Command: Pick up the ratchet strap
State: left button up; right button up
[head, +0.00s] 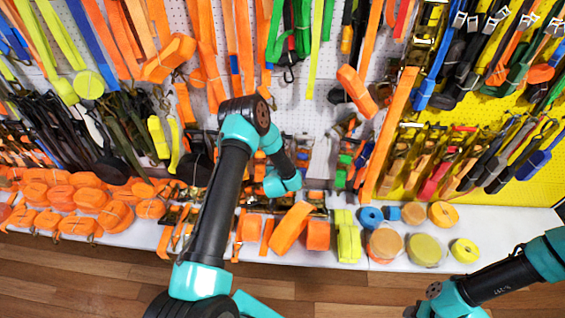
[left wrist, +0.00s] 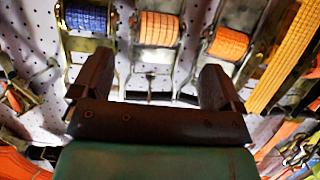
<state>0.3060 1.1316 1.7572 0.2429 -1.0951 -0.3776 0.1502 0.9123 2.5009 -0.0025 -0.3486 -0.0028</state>
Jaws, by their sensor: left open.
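Several ratchet straps hang on the pegboard wall, and I cannot tell which one the task means. In the left wrist view, a metal ratchet with an orange strap roll (left wrist: 158,28) is ahead of my left gripper (left wrist: 156,68). Another ratchet with an orange roll (left wrist: 228,44) is to its right, and one with a blue roll (left wrist: 87,18) is to its left. My left gripper's jaws are apart with nothing between them. In the head view, my left wrist (head: 283,180) is before the lower wall, and its fingers are hidden. My right gripper is out of view.
A white shelf (head: 340,262) runs along the wall's foot with orange strap coils (head: 90,199), a yellow-green strap bundle (head: 349,240) and round rolls (head: 426,250). Hanging straps crowd the wall, with yellow pegboard (head: 545,190) at right. The wooden floor (head: 330,290) is clear in front.

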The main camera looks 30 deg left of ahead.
pick_arm(q)
jog(key=shift+x, duration=2.9)
jog(key=shift+f, duration=0.1)
jog(key=shift+x, duration=2.6)
jog(key=c, duration=1.3)
jog(key=shift+c, duration=0.3)
